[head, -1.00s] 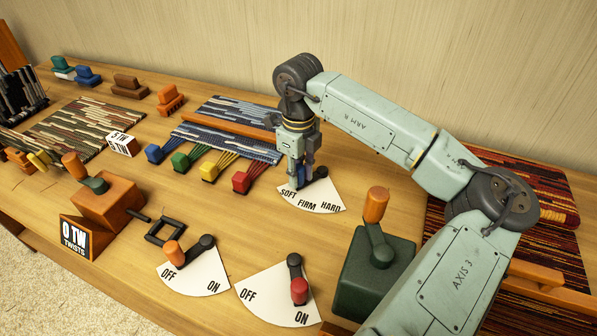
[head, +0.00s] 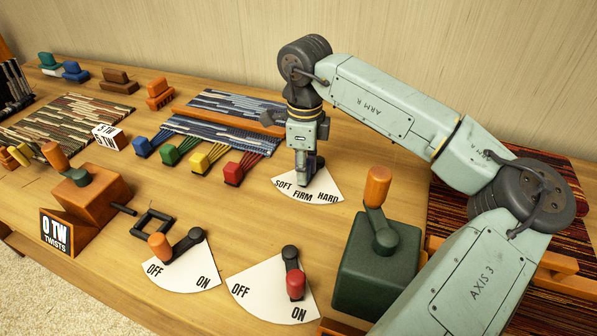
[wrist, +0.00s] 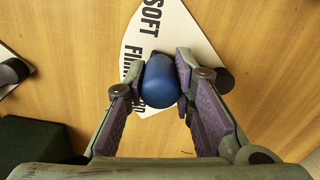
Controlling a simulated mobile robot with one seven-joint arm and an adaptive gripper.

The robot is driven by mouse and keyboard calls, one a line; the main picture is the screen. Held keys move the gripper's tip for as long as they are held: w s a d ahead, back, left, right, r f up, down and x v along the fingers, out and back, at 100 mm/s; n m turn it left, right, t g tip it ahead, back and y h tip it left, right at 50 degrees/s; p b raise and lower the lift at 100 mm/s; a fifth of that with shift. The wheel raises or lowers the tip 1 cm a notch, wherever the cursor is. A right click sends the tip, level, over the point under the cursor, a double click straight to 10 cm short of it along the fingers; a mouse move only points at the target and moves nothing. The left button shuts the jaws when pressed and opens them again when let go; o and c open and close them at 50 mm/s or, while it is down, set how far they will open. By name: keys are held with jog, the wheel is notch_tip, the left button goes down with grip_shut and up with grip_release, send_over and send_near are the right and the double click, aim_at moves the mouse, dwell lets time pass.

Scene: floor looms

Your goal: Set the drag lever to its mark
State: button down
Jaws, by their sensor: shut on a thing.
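The drag lever's blue knob (wrist: 160,82) sits between the two fingers of my gripper (wrist: 163,85) in the wrist view. My gripper is shut on it, over the white SOFT/FIRM/HARD dial (head: 318,184). In the head view my gripper (head: 303,178) stands upright over the dial beside the word FIRM and hides most of the lever. In the wrist view the dial (wrist: 180,25) shows SOFT clear of the knob and FIRM partly behind it. The dark pivot (wrist: 223,80) lies right of the knob.
A green box with an orange-handled lever (head: 378,245) stands to the right, near my arm. Two OFF/ON dials (head: 190,275) (head: 262,292) lie in front. Blue, green, yellow and red blocks (head: 233,173) with threads lie to the left.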

jog(key=shift+s+d+n+b, duration=0.25)
jog(key=shift+d+n+b, duration=0.2)
jog(key=shift+n, duration=0.25)
jog(key=c, duration=1.3)
grip_release()
jog(key=shift+c, duration=0.2)
jog(key=shift+r, duration=0.1)
notch_tip(320, 180, up, 12)
